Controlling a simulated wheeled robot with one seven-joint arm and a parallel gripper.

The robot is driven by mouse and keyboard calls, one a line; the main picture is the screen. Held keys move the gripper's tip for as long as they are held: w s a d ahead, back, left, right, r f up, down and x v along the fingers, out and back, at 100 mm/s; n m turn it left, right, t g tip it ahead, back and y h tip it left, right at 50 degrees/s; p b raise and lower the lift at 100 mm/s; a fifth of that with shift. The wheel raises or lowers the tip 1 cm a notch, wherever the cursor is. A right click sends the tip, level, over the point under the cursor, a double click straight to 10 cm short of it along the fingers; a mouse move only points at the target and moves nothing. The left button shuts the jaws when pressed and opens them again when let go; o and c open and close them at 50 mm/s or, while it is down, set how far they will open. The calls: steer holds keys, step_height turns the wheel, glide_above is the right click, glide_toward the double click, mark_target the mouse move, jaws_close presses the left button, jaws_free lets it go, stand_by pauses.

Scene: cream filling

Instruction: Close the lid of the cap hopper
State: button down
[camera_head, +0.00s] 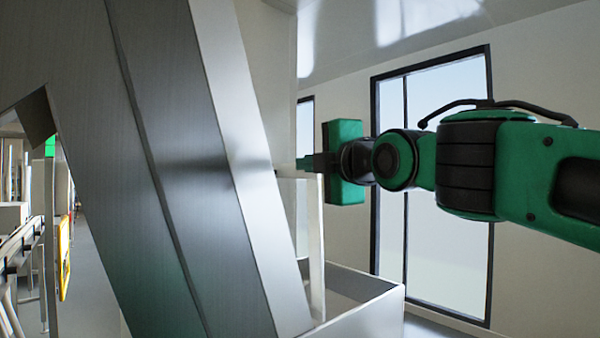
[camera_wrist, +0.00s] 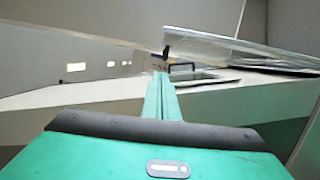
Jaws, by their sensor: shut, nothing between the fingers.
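The cap hopper (camera_head: 372,312) shows at the bottom of the head view as a pale open-topped box with a dark inside. A thin pale upright panel, apparently its lid (camera_head: 316,245), stands raised at its left side, beside the slanted metal. My gripper (camera_head: 303,163) is shut and empty, pointing left at the top of this panel. Whether it touches the panel cannot be told. In the wrist view the closed green fingers (camera_wrist: 161,85) point forward, with their tips near a small dark handle-like piece (camera_wrist: 183,67) and a thin glossy panel edge (camera_wrist: 235,47).
A large slanted grey metal structure (camera_head: 170,130) fills the left of the head view, close to my gripper. A window (camera_head: 440,200) is in the wall behind my arm. A conveyor-like frame (camera_head: 22,245) stands at the far left. Open air surrounds my arm on the right.

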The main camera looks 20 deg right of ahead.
steer(key=w+d, duration=0.3)
steer(key=w, duration=0.8)
steer(key=shift+s+r, duration=0.1)
steer(key=shift+d, duration=0.1)
